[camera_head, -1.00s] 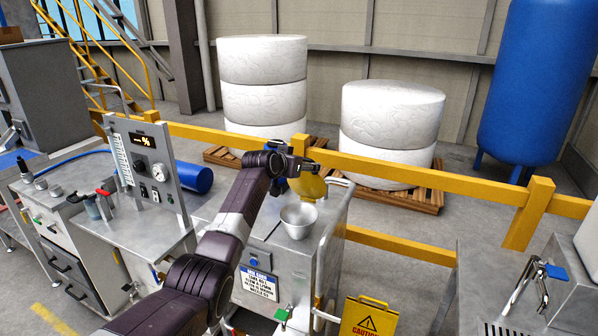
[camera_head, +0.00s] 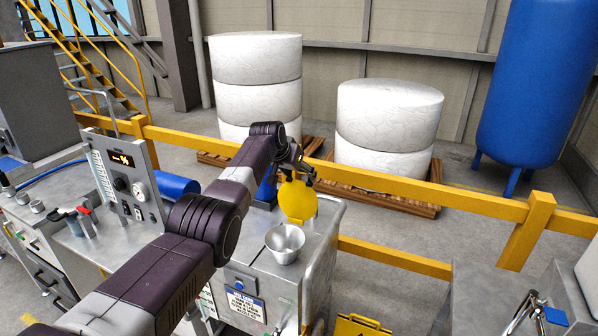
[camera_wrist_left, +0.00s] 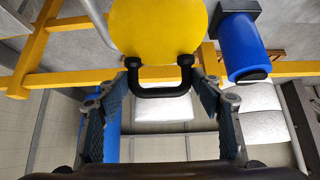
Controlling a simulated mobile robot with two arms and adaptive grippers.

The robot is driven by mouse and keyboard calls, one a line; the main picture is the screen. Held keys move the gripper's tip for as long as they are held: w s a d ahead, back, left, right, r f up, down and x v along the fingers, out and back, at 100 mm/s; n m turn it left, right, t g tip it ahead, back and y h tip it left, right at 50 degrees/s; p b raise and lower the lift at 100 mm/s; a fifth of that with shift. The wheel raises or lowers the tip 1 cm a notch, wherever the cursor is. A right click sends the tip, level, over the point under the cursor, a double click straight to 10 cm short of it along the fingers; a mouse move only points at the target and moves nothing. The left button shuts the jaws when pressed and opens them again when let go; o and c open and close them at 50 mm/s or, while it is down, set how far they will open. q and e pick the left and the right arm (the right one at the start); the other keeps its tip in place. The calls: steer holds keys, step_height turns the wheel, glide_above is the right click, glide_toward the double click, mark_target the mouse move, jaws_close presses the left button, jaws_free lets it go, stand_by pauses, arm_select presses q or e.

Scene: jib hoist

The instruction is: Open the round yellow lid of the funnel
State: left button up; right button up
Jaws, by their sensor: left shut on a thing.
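The round yellow lid (camera_head: 298,203) stands upright behind the funnel (camera_head: 285,243), with its flat face showing. The funnel is a silver bowl on top of a metal cabinet, and its mouth is uncovered. My left gripper (camera_head: 290,168) is at the lid's upper edge, its fingers partly hidden by the wrist. In the left wrist view the lid (camera_wrist_left: 158,28) fills the top middle, and its black handle (camera_wrist_left: 160,92) lies between the two fingers of my left gripper (camera_wrist_left: 160,100), which is shut on it.
The metal cabinet (camera_head: 306,278) has a side rail. A yellow barrier (camera_head: 420,190) runs behind it, with white stacked rolls (camera_head: 258,80) and a blue tank (camera_head: 532,80) beyond. A control panel (camera_head: 125,180) stands left.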

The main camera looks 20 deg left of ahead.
arm_select(q)
steer(key=shift+w+r, duration=0.25)
steer(key=shift+r, duration=0.35)
steer(key=o, duration=1.4)
steer(key=shift+s, duration=0.35)
steer(key=shift+f, duration=0.1)
steer(key=shift+v, duration=6.1)
steer(key=shift+a, duration=0.1)
steer(key=shift+c, duration=0.5)
